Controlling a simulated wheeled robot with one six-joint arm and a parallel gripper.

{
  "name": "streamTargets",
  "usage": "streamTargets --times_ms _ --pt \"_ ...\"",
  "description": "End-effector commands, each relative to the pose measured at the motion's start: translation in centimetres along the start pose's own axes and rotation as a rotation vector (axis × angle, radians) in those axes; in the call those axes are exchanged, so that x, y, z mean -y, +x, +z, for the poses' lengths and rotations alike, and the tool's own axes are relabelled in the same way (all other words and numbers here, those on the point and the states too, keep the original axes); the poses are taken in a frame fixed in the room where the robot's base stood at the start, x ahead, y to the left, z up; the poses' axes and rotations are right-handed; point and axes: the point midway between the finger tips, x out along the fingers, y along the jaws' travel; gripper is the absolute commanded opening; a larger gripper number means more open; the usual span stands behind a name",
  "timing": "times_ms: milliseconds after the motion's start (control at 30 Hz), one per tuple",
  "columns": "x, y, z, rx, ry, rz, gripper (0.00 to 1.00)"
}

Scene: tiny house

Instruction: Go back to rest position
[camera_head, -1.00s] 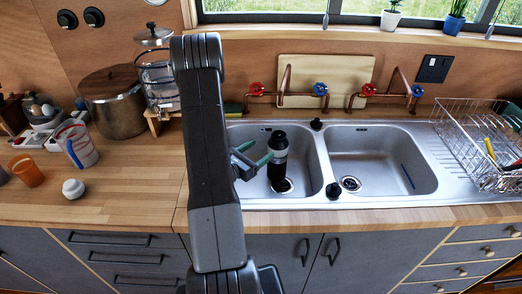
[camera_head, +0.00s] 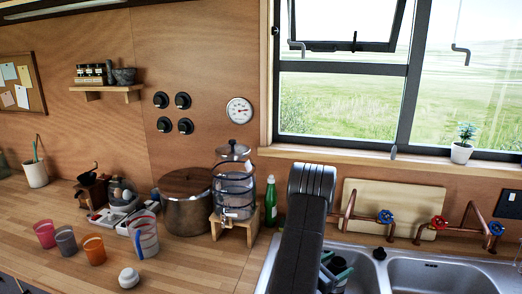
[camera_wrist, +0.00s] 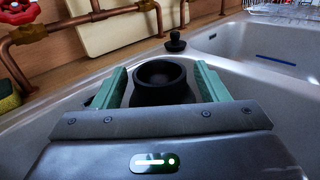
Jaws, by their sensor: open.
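In the head view my gripper (camera_head: 338,270) is low at the left basin, partly hidden behind my arm. The bottle is mostly hidden there.
The double sink (camera_head: 400,270) has red and blue taps (camera_head: 438,222) behind it. On the counter left of my arm stand a green bottle (camera_head: 271,203), a glass dispenser (camera_head: 234,190), a large pot (camera_head: 186,205) and several cups. A window is above.

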Motion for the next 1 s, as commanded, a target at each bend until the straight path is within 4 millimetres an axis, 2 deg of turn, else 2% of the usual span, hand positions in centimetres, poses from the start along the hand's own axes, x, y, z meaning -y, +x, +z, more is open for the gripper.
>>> streamTargets --times_ms 33,167,233,333,767,867,1000 --pt "0.1 1.0 0.3 0.002 0.000 -0.003 0.67" --pt "0.1 2.6 0.2 0.001 0.000 -0.001 0.67" --pt "0.0 2.5 -0.5 0.001 0.000 0.001 0.67" --pt "0.0 2.5 0.1 0.001 -0.001 0.001 0.67" --pt "0.0 2.4 -0.1 0.001 0.000 0.001 0.67" --pt "-0.1 1.8 -0.1 0.000 -0.001 0.003 0.67" --pt "-0.2 -0.3 -0.3 0.000 -0.002 0.005 0.67"
